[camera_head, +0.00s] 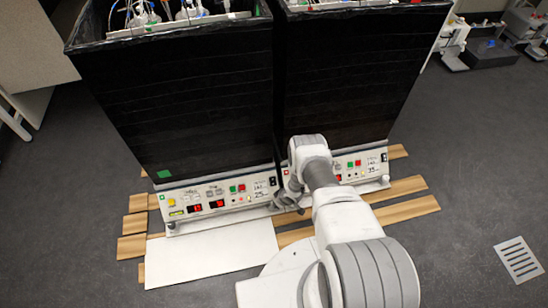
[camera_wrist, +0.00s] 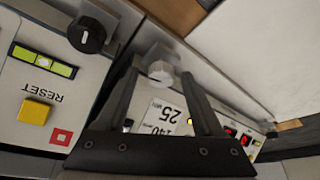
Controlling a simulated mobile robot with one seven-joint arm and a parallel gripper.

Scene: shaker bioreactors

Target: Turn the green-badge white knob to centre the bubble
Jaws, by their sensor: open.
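A pale grey-white knob (camera_wrist: 160,70) sits at the panel's lower edge in the wrist view. My gripper (camera_wrist: 158,77) is open, with one finger on each side of this knob; I cannot tell whether either touches it. The knob is beside the "25" label of the left shaker's panel (camera_head: 222,197). No green badge is visible right by it. In the head view my gripper (camera_head: 284,200) is low at the gap between the two shakers, and the knob is not clear there. A yellow-green strip (camera_head: 176,213) on the left panel may be its level; its bubble is too small to read.
The right shaker's panel, upside down in the wrist view, has a black knob (camera_wrist: 87,35), a bubble vial (camera_wrist: 43,60), a yellow RESET button (camera_wrist: 33,110) and a red badge (camera_wrist: 61,137). Wooden slats (camera_head: 408,209) and a white board (camera_head: 210,257) lie on the floor in front.

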